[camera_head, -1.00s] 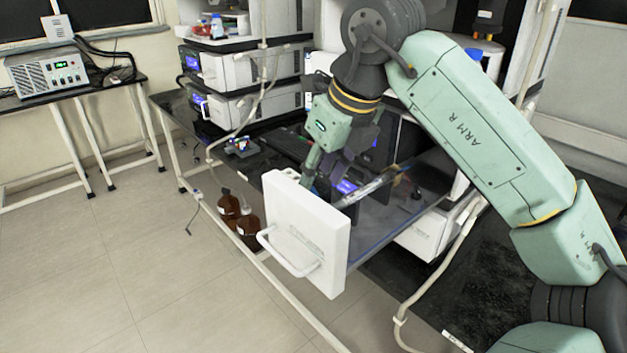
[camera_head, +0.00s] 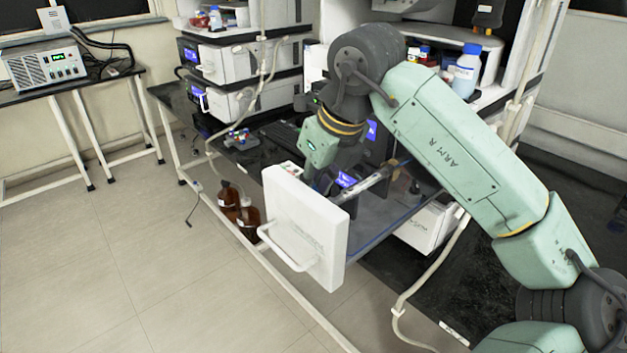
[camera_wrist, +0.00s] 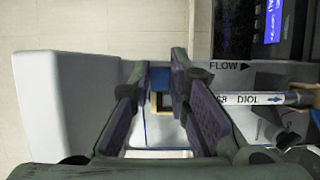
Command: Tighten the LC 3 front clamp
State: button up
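The white drawer front (camera_head: 305,230) with its bar handle stands pulled out at the centre of the head view. A column labelled "DIOL" (camera_wrist: 250,99) lies behind it, entering from the right in the wrist view, below a "FLOW" arrow. My gripper (camera_wrist: 160,70) is over the drawer, its fingers apart. A small blue and tan part (camera_wrist: 160,80) shows between the fingertips, left of the column end; it may be the front clamp, but I cannot read a "LC 3" label. I cannot tell if the fingers touch it. In the head view my gripper's tips are hidden behind the drawer front.
Brown bottles (camera_head: 238,210) stand left of the drawer front. Stacked instruments (camera_head: 250,85) and a keyboard (camera_head: 285,137) are behind. A blue-capped bottle (camera_head: 466,72) stands on the shelf at the back right. Floor at the front left is clear.

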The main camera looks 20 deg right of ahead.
grip_shut()
